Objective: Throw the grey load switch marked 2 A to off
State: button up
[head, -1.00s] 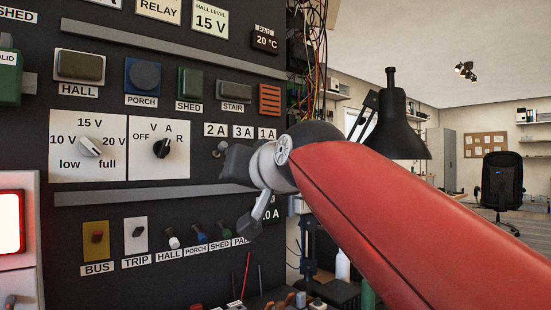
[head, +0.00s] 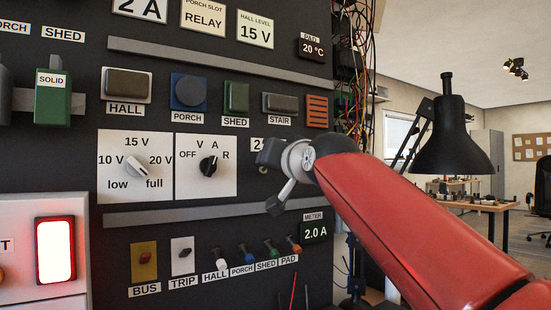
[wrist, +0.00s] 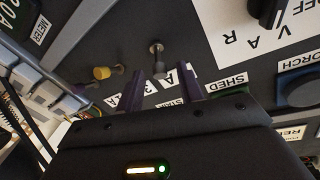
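The grey load switch (wrist: 157,58) shows in the wrist view as a small metal toggle, its lever leaning toward the row of ampere labels. The 2 A label (wrist: 173,76) is partly hidden there by my fingers. My gripper (wrist: 162,71) is open, with one dark finger on each side of the lever's line. The lever's tip lies at or just ahead of the gap; I cannot tell whether anything touches.
A yellow-tipped toggle (wrist: 102,72) stands beside the grey one, with another partly hidden farther left. The rotary selector (head: 209,166) is left of my gripper in the head view. A trunking rail (head: 170,215) runs below, over the meter (head: 315,232). A black lamp (head: 450,140) stands right.

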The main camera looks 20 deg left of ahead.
grip_shut()
jog(key=shift+w+a+f+m+t+y+b, duration=0.1)
jog(key=shift+f+m+t+y+b, duration=0.95)
jog(key=shift+b, duration=1.7)
jog(key=shift+w+a+f+m+t+y+b, duration=0.1)
jog(key=shift+f+t+y+b, duration=0.4)
jog(key=shift+t+b, duration=1.75)
jog(key=shift+f+m+t+y+b, duration=0.5)
jog(key=shift+f+t+b, duration=0.45)
jog(key=shift+b, duration=2.3)
jog(key=shift+f, duration=0.1)
grip_release()
